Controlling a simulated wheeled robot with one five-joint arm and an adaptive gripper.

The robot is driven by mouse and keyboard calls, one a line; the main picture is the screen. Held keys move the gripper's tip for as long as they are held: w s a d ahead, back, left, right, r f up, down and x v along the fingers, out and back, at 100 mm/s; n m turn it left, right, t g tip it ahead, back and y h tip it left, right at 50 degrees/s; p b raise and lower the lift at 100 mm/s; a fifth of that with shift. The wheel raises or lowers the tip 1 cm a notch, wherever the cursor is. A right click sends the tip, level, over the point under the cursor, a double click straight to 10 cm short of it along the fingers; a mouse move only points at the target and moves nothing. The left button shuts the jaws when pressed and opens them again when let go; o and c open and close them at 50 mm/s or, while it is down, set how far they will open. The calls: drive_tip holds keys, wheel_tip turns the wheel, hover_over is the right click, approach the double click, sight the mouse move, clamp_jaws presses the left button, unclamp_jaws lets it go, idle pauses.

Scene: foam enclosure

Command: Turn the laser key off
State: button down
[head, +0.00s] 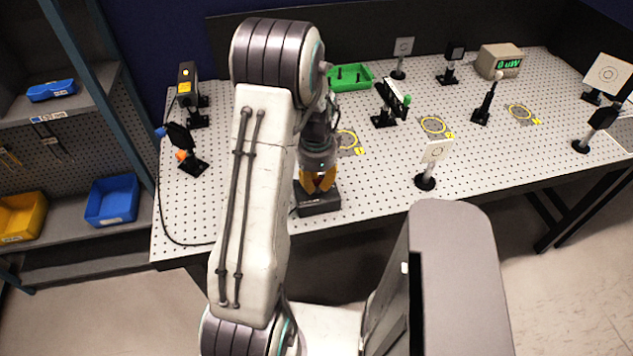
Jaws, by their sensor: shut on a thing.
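My gripper (315,183), with yellow-orange fingers, points down at the front edge of the perforated table. It is shut at the top of a small black box (319,204), where the laser key would be. The key itself is hidden by the fingers, and its position cannot be made out. A black laser-like unit (188,84) with a yellow label and a small orange light stands on a post at the table's back left.
The perforated table (390,170) holds several posts and optics. A green tray (351,77) and a meter with a green display (500,61) stand toward the back. A black cable (165,215) runs along the left edge. Shelves with blue (112,200) and yellow bins (22,215) stand left.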

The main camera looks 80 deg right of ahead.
drive_tip(key=shift+n, duration=0.3)
drive_tip(key=n+b, duration=0.2)
drive_tip(key=n, duration=0.1)
drive_tip(key=shift+f+n+b, duration=0.15)
drive_tip(key=shift+n+b, duration=0.15)
drive_tip(key=n+b, duration=0.2)
drive_tip(key=n, duration=0.2)
drive_tip(key=shift+s+n, duration=0.1)
drive_tip(key=shift+n, duration=0.2)
drive_tip(key=n+b, duration=0.1)
drive_tip(key=n, duration=0.3)
drive_tip(key=shift+d, duration=0.15)
drive_tip(key=shift+n+b, duration=0.6)
drive_tip(key=shift+n, duration=1.9)
drive_tip(key=c, duration=1.2)
unclamp_jaws()
drive_tip(key=shift+d, duration=0.1)
drive_tip(key=shift+r, duration=0.2)
